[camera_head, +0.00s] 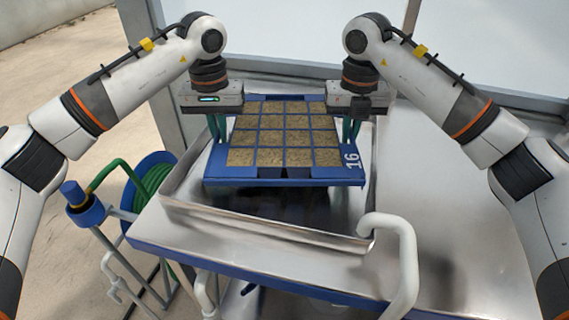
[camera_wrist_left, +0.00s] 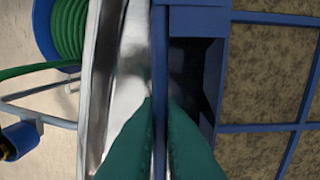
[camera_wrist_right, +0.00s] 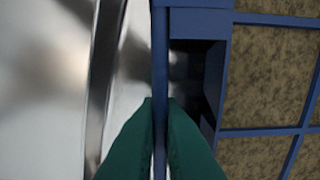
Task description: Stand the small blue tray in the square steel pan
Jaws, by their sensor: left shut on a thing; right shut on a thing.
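The small blue tray (camera_head: 285,182), marked 16 and with several soil-filled cells, is held level between my two grippers, over the square steel pan (camera_head: 265,228). In the head view it appears above the pan's rim, with dark shadow below it inside the pan. My left gripper (camera_head: 217,130) is shut on the tray's left edge; its green fingers pinch the blue rim (camera_wrist_left: 160,60) in the left wrist view. My right gripper (camera_head: 350,130) is shut on the right edge; its fingers pinch the rim (camera_wrist_right: 160,60) in the right wrist view. The pan's floor is mostly hidden.
The pan sits on a steel bench (camera_head: 450,225) with free surface to the right. A white curved pipe (camera_head: 405,250) rises at the pan's front right. A green hose reel (camera_head: 155,185) stands left of the bench. A pale panel is behind.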

